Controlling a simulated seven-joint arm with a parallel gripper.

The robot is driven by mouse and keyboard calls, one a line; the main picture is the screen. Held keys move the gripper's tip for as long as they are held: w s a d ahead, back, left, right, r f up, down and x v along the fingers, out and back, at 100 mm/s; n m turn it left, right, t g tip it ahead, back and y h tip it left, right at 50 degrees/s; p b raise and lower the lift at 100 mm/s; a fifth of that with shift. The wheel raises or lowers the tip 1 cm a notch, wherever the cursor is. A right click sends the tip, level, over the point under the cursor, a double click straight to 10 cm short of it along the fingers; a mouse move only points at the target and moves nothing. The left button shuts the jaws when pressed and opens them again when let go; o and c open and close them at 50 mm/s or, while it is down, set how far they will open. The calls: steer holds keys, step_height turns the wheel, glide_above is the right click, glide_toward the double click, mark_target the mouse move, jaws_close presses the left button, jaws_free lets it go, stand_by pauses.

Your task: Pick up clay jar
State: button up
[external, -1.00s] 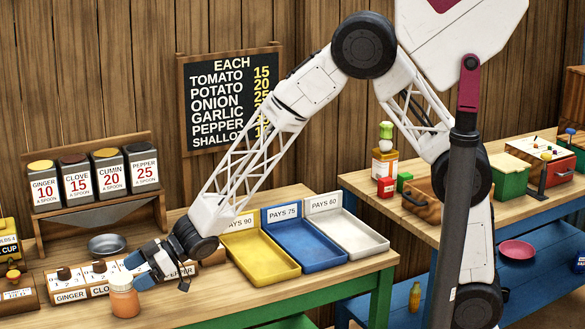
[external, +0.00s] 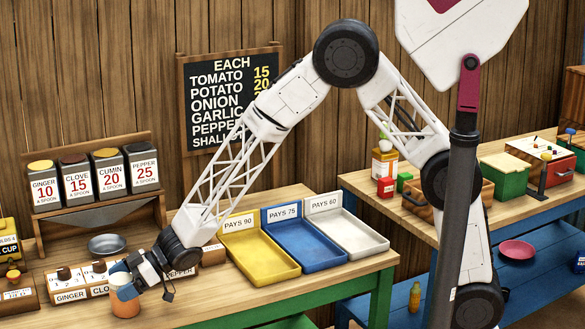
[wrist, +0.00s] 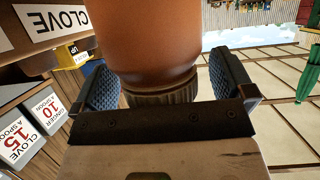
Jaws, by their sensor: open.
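The clay jar (external: 125,304) is a small orange-brown pot on the front edge of the left table in the external view. In the wrist view the jar (wrist: 148,40) fills the upper middle, its ribbed neck toward my palm. My gripper (external: 128,280) is at the top of the jar. In the wrist view my gripper (wrist: 165,80) is open, with one blue textured pad on each side of the jar's neck. A gap shows between the right pad and the neck. On the left I cannot tell whether the pad touches.
A row of labelled spice counters (external: 70,290) stands just behind and left of the jar. A metal bowl (external: 107,244) is behind it. A yellow tray (external: 262,258), blue tray (external: 306,250) and white tray (external: 350,238) lie to the right. Bare tabletop (external: 215,300) lies right of the jar.

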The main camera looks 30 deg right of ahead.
steer(key=c, duration=1.1)
steer(key=shift+r, duration=0.1)
steer(key=shift+r, duration=0.3)
steer(key=c, duration=0.4)
steer(key=shift+o, duration=0.2)
steer(key=shift+r, duration=0.3)
step_height(320, 180, up, 2)
steer(key=shift+r, duration=0.1)
steer(key=s+d+r, duration=0.1)
steer(key=s+d, duration=0.7)
steer(key=d, duration=0.5)
steer(key=shift+s+d+r, duration=0.2)
steer(key=shift+s+d, duration=0.05)
steer(key=shift+d, duration=0.05)
